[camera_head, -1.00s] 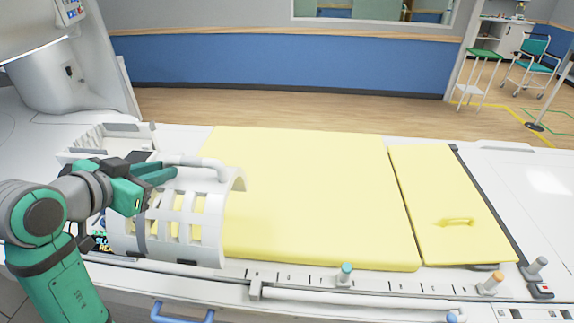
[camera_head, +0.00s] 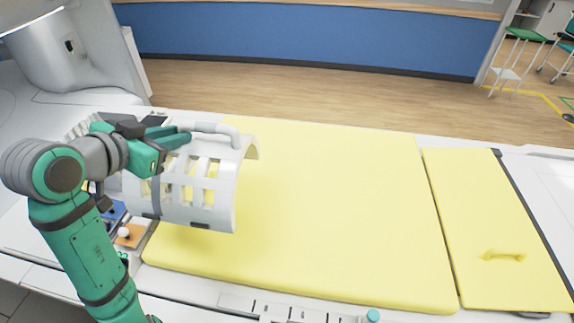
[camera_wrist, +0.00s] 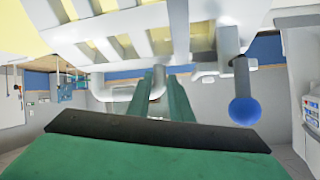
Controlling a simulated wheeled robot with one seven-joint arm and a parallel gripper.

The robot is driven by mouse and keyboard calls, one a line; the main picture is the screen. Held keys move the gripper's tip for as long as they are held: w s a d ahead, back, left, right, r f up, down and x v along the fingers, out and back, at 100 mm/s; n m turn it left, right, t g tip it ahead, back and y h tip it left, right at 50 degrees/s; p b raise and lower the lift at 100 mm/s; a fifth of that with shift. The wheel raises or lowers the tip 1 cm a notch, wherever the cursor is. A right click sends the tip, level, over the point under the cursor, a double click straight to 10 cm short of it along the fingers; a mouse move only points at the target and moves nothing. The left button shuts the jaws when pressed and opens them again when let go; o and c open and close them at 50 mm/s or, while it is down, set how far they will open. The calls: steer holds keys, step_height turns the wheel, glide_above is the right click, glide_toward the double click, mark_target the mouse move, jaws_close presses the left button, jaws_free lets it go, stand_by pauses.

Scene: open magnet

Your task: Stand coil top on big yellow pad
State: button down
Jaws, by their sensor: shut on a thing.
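The coil top (camera_head: 196,187) is a white, arched, slotted shell with a tubular handle (camera_head: 215,129) on top. My gripper (camera_head: 178,139) is shut on it near the handle, at the left end of the big yellow pad (camera_head: 330,215). The coil top is upright with its arch opening down, and it appears held a little above the pad. In the wrist view my gripper's green fingers (camera_wrist: 160,95) reach to the handle, and the slotted shell (camera_wrist: 130,30) fills the top of the picture. The exact finger contact is hard to see.
A smaller yellow pad (camera_head: 495,230) with a yellow handle lies to the right. A white tray (camera_head: 85,125) is partly hidden behind my arm. Blue and orange items (camera_head: 130,236) sit left of the big pad. The big pad's middle and right are clear.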

mark_target(206, 158)
steer(key=shift+w, duration=0.25)
steer(key=w+d+f, duration=0.1)
steer(key=w, duration=0.1)
steer(key=w+d+f, duration=0.1)
steer(key=w+d, duration=0.1)
steer(key=w+d+f, duration=0.1)
steer(key=w+d, duration=0.1)
steer(key=shift+w+d+f, duration=0.15)
steer(key=shift+d+f, duration=0.1)
steer(key=shift+f, duration=0.1)
steer(key=w+f, duration=0.1)
steer(key=w+d+f, duration=0.2)
steer(key=f, duration=0.1)
steer(key=shift+f, duration=0.1)
steer(key=shift+w+d+f, duration=0.35)
steer(key=shift+w+f, duration=0.2)
steer(key=shift+f, duration=0.1)
steer(key=shift+w+d+f, duration=0.15)
steer(key=shift+f, duration=1.65)
steer(key=c, duration=1.6)
jaws_free()
steer(key=shift+f, duration=0.1)
steer(key=shift+o, duration=0.2)
steer(key=v, duration=1.2)
